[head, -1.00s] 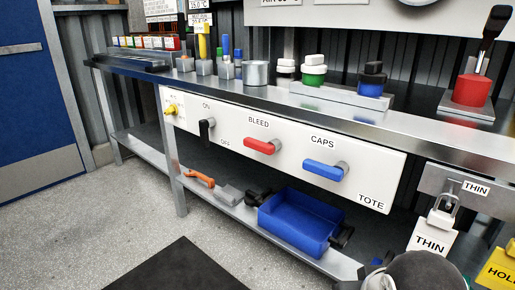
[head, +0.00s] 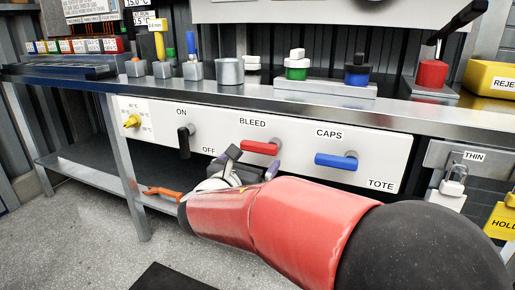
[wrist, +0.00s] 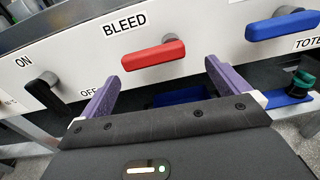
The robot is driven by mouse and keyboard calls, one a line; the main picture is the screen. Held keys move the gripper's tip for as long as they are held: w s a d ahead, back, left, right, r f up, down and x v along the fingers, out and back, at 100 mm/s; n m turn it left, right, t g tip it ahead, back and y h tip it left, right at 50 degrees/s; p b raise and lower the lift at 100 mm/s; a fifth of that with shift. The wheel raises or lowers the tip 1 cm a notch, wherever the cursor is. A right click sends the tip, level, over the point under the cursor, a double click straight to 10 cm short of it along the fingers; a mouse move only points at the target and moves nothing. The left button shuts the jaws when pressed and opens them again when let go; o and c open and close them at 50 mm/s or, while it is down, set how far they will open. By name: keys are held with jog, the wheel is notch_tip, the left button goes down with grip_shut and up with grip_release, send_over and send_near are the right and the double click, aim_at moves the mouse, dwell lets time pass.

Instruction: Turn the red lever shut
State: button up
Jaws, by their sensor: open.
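The red lever (head: 260,147) sits on the white panel under the BLEED label, its handle lying nearly level and pointing left from its grey pivot. It also shows in the wrist view (wrist: 153,56), just ahead of the fingers. My gripper (head: 232,160) is just below and left of the lever in the head view. In the wrist view its two purple fingers (wrist: 160,82) stand apart with nothing between them. The lever lies beyond the fingertips, and I see no contact. My red arm hides part of the lower shelf.
A black ON/OFF lever (head: 184,141) is left of the red lever, and a blue CAPS lever (head: 336,160) is right. A yellow knob (head: 132,121) is at the panel's left. The steel bench edge (head: 270,108) overhangs the panel. An orange-handled tool (head: 163,193) lies on the lower shelf.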

aim_at(257, 149)
jog(key=shift+n, duration=0.3)
jog(key=x, duration=0.5)
jog(key=a+x, duration=0.1)
jog(key=x, duration=0.1)
jog(key=shift+w+d+r, duration=0.15)
jog(key=shift+w, duration=0.4)
jog(key=c, duration=1)
jog(key=shift+c, duration=0.2)
